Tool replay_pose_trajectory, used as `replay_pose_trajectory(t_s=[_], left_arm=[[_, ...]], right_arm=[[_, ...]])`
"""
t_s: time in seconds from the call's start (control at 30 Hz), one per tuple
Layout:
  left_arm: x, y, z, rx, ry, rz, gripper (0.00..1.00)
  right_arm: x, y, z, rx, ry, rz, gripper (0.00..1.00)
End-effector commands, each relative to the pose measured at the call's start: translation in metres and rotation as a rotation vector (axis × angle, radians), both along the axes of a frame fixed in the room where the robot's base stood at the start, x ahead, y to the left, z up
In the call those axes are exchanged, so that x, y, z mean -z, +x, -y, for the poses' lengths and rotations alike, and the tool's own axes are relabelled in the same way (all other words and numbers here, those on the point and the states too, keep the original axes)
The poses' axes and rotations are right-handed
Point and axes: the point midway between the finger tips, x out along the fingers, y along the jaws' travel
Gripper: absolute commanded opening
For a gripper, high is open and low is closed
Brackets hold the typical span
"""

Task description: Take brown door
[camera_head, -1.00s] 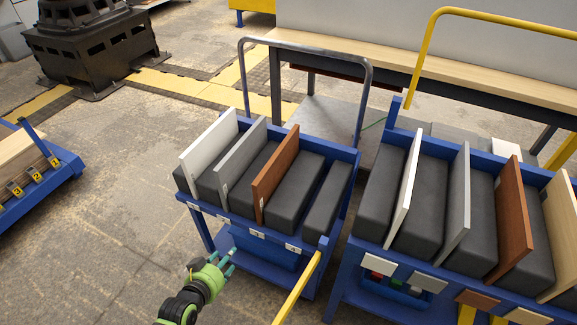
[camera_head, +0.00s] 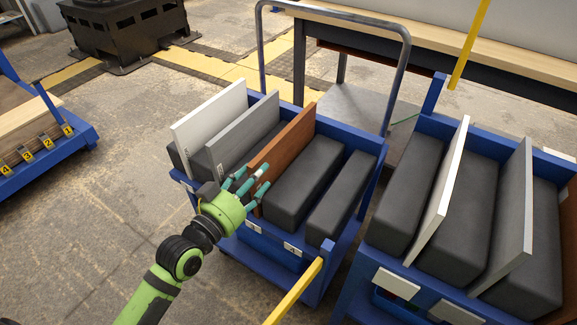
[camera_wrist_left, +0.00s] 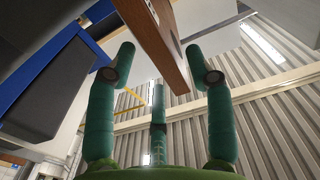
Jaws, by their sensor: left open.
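The brown door (camera_head: 291,138) stands upright in a slot of the blue cart, between dark padded blocks, to the right of a grey board. My left gripper (camera_head: 250,183) is at the near end of the brown door, with its green fingers spread. In the left wrist view the brown door (camera_wrist_left: 158,40) runs between the open fingers of my left gripper (camera_wrist_left: 165,75), with gaps visible at both sides. I cannot tell whether any finger touches it. My right gripper is not in view.
A white board (camera_head: 207,112) and a grey board (camera_head: 243,130) stand left of the brown door in the blue cart (camera_head: 285,250). A second blue cart with boards (camera_head: 440,195) is at right. A yellow bar (camera_head: 295,292) rises near the front.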

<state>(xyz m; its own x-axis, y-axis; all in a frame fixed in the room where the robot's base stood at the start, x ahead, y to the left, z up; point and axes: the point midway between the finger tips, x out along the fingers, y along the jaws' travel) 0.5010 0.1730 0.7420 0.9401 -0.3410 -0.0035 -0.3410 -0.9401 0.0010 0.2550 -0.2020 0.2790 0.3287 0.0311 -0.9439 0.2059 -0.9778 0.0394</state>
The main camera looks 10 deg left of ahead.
Motion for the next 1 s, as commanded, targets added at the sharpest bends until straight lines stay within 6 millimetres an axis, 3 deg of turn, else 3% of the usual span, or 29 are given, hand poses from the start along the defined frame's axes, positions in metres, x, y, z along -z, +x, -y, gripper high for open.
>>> replay_pose_trajectory(t_s=[0.27, 0.6, 0.87, 0.9, 1.0], left_arm=[[0.0, 0.022, 0.007, 0.0, -0.002, 0.005, 0.53], [-0.002, 0.066, 0.017, -0.001, -0.001, 0.003, 0.53], [-0.002, 0.069, 0.018, 0.0, 0.001, 0.001, 0.53], [-0.001, 0.069, 0.018, 0.0, 0.001, 0.001, 0.45], [-0.001, 0.068, 0.018, 0.0, 0.001, 0.001, 0.05]], right_arm=[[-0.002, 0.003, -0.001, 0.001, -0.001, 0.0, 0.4], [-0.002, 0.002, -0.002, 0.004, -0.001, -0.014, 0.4], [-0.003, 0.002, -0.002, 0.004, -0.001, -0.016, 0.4], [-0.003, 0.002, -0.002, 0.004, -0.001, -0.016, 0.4], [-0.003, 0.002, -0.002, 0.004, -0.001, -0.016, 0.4]])
